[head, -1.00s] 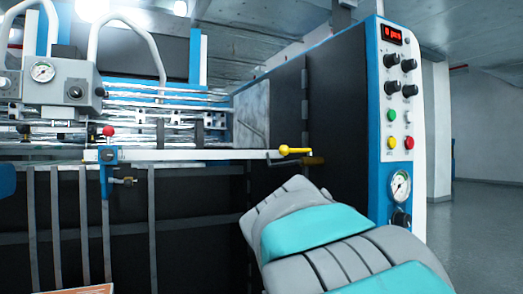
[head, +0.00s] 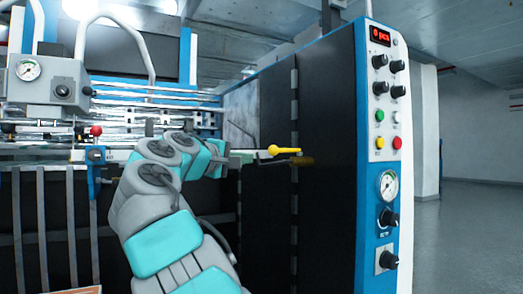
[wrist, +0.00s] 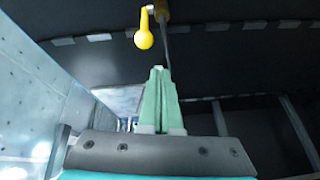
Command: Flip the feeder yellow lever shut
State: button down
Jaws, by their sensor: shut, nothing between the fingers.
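The yellow lever (head: 284,150) lies roughly level at the right end of the feeder's white bar, its round knob to the left. In the wrist view the lever (wrist: 144,35) hangs into the picture from the top, knob end towards me, just beyond my fingertips and slightly left of them. My gripper (wrist: 158,70) has its two green fingers together with nothing between them. In the head view my gripper (head: 254,155) is just left of the knob, partly hidden behind my wrist. A small gap shows between fingertips and knob in the wrist view.
A dark side panel with hinges stands right behind the lever. The control panel (head: 380,160) with knobs, buttons and a gauge is further right. A red knob (head: 96,131) on a blue clamp (head: 96,165) sits at the bar's left part. Open floor lies at far right.

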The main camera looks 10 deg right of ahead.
aim_at(286, 151)
jog(key=shift+t, duration=0.6)
jog(key=a+r, duration=0.2)
jog(key=a, duration=0.1)
jog(key=shift+a+r, duration=0.25)
jog(key=w+d, duration=0.4)
jog(key=d, duration=0.4)
jog(key=shift+d+b, duration=0.3)
jog(key=shift+b, duration=0.15)
jog(key=shift+d+f+n, duration=0.1)
jog(key=shift+d+n, duration=0.1)
jog(key=shift+n, duration=0.1)
dwell(0.3)
